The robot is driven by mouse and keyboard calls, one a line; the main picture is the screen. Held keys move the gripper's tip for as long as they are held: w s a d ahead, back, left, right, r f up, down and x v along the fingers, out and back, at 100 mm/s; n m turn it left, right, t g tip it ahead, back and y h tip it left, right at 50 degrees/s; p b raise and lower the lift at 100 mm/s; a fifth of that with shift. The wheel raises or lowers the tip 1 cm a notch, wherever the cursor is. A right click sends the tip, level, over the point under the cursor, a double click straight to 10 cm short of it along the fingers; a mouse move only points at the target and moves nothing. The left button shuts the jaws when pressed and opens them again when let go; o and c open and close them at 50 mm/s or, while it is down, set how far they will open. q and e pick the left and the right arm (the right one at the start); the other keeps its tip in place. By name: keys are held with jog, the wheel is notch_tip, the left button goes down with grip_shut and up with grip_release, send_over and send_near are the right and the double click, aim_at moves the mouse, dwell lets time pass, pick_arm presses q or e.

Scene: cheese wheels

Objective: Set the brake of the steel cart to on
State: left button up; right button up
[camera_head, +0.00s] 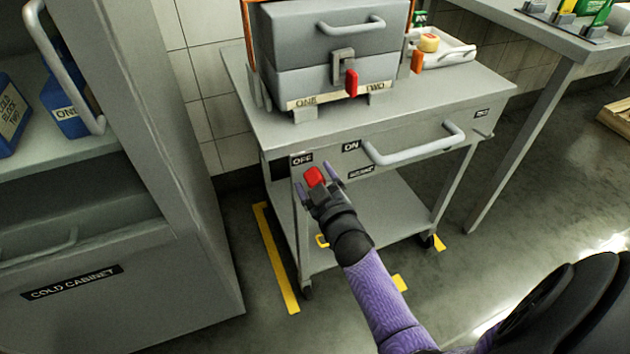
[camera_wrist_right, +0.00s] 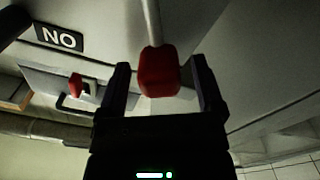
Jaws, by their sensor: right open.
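The steel cart (camera_head: 420,108) stands in the middle of the head view. On its front, near the left corner, is a brake lever with a red knob (camera_head: 314,176), below the OFF label (camera_head: 302,159). The ON label (camera_head: 351,146) is to its right. My right gripper (camera_head: 318,184) is open at the knob. In the right wrist view, the red knob (camera_wrist_right: 158,72) sits between the two open fingers (camera_wrist_right: 160,85), with a pale rod behind it. The ON label (camera_wrist_right: 58,38) appears upside down there. I cannot tell whether a finger touches the knob. My left gripper is out of view.
A grey box (camera_head: 318,50) with a red-tipped latch stands on the cart, beside a white tray (camera_head: 455,52). A pale handle (camera_head: 415,150) juts from the cart's front. The cold cabinet (camera_head: 150,240) is on the left. Open floor lies at the right.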

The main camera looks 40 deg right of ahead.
jog(key=c, duration=0.6)
grip_shut()
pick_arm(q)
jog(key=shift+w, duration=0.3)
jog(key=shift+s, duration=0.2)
